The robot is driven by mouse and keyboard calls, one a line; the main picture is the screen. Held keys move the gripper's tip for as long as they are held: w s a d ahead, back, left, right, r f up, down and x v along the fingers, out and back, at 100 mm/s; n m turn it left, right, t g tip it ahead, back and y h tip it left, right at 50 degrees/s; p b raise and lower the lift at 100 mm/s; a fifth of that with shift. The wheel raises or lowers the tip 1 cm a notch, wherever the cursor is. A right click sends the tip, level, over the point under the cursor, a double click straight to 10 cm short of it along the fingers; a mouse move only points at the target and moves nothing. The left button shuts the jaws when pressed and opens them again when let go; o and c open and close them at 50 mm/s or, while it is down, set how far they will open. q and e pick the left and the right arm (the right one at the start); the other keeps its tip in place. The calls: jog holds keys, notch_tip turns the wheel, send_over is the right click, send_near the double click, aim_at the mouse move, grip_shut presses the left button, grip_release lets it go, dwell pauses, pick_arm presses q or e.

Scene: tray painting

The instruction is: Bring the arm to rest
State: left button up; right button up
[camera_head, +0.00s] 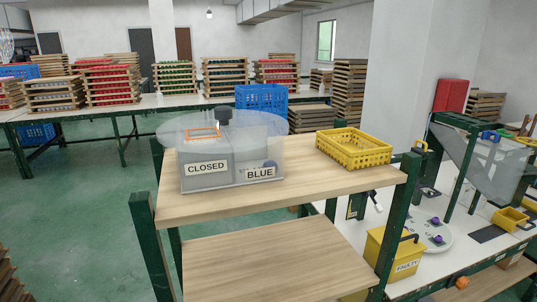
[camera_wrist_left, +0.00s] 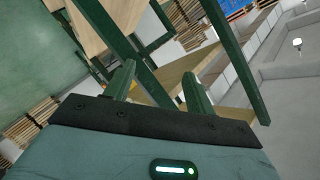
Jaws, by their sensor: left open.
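My left gripper (camera_wrist_left: 159,70) shows only in the left wrist view. Its two green fingers stand apart, with nothing held between them. Behind them are tilted shelf posts and wooden boards, and the fingers appear clear of these. Neither of my grippers shows in the head view, and my right gripper is in no view.
In the head view, a wooden shelf (camera_head: 300,185) with green posts stands close in front. It bears a clear box labelled CLOSED and BLUE (camera_head: 232,170) and a yellow crate (camera_head: 353,148). A white workbench (camera_head: 440,275) is at right. Green floor (camera_head: 85,200) is open at left.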

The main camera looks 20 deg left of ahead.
pick_arm(q)
jog(key=s+d+f+n+g, duration=0.2)
jog(key=s+d+f+n, duration=0.2)
jog(key=s+d, duration=0.3)
jog(key=s+d+f+n+g+y, duration=0.1)
jog(key=s+d+f+n+g, duration=0.2)
jog(key=d, duration=0.7)
jog(key=s+f+n, duration=0.2)
jog(key=s+n, duration=0.1)
jog(key=shift+s+d+f+n+g+y+p, duration=0.3)
jog(key=shift+s+d+n, duration=0.05)
jog(key=shift+d+n, duration=0.05)
